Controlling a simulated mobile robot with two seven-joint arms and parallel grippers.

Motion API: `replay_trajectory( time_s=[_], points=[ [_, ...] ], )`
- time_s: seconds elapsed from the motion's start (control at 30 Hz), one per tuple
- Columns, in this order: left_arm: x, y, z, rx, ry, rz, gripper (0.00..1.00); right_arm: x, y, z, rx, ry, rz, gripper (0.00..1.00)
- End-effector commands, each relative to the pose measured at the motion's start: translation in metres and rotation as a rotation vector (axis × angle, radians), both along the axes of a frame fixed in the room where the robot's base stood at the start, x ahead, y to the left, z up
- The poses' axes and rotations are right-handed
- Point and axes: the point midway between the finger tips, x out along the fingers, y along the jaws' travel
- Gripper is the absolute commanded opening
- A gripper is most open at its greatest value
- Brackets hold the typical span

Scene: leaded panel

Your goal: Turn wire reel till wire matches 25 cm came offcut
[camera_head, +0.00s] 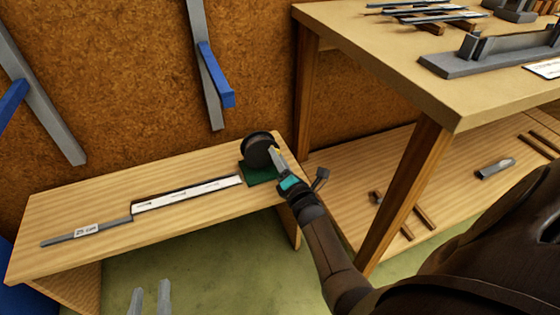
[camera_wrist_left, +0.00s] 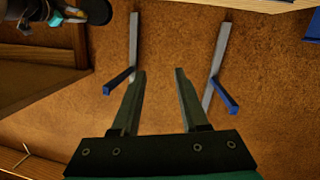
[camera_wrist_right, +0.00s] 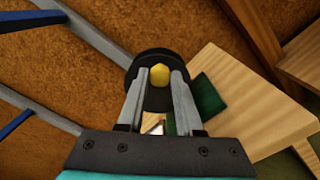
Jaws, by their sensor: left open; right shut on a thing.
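The black wire reel (camera_head: 258,148) stands on a green base (camera_head: 258,176) at the right end of a low wooden bench. My right gripper (camera_head: 275,152) is at the reel's right side. In the right wrist view its fingers (camera_wrist_right: 158,82) are shut on the reel's yellow knob (camera_wrist_right: 159,74). The grey came offcut (camera_head: 60,238), labelled 25 cm, lies at the bench's left. A white marked strip (camera_head: 185,194) runs between offcut and reel. I cannot make out the wire. My left gripper (camera_head: 150,292) is open and empty, in front of the bench.
A taller wooden table (camera_head: 390,60) with grey strips and a grey fixture (camera_head: 490,55) stands at the right. Its lower shelf (camera_head: 450,190) holds a few small pieces. Grey and blue brackets (camera_head: 215,75) hang on the brown wall behind the bench. Green floor lies open in front.

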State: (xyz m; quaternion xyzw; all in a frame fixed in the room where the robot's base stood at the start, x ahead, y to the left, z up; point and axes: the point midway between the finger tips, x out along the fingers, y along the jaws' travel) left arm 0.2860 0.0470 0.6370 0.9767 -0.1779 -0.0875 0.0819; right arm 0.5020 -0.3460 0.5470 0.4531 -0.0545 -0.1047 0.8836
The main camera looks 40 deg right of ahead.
Motion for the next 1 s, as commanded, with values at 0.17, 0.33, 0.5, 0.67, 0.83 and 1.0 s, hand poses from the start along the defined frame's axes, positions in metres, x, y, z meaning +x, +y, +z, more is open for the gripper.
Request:
replay_trajectory(
  time_s=[0.17, 0.33, 0.5, 0.67, 0.83, 1.0],
  points=[
    [-0.003, -0.002, 0.003, -0.028, -0.041, 0.002, 0.44, 0.001, 0.006, 0.003, -0.162, 0.039, 0.002, 0.00],
    [-0.004, -0.003, 0.006, -0.042, -0.065, 0.004, 0.44, 0.002, 0.010, 0.007, -0.319, 0.080, 0.001, 0.00],
    [-0.004, -0.003, 0.007, -0.047, -0.073, 0.005, 0.44, 0.003, 0.015, 0.010, -0.474, 0.117, 0.003, 0.00],
    [-0.004, -0.003, 0.007, -0.048, -0.074, 0.005, 0.44, 0.004, 0.020, 0.012, -0.605, 0.149, 0.002, 0.00],
    [-0.004, -0.003, 0.007, -0.048, -0.074, 0.005, 0.44, 0.005, 0.024, 0.013, -0.720, 0.177, 0.003, 0.00],
    [-0.004, -0.003, 0.007, -0.046, -0.073, 0.005, 0.44, 0.006, 0.026, 0.013, -0.803, 0.197, 0.003, 0.00]
  ],
)
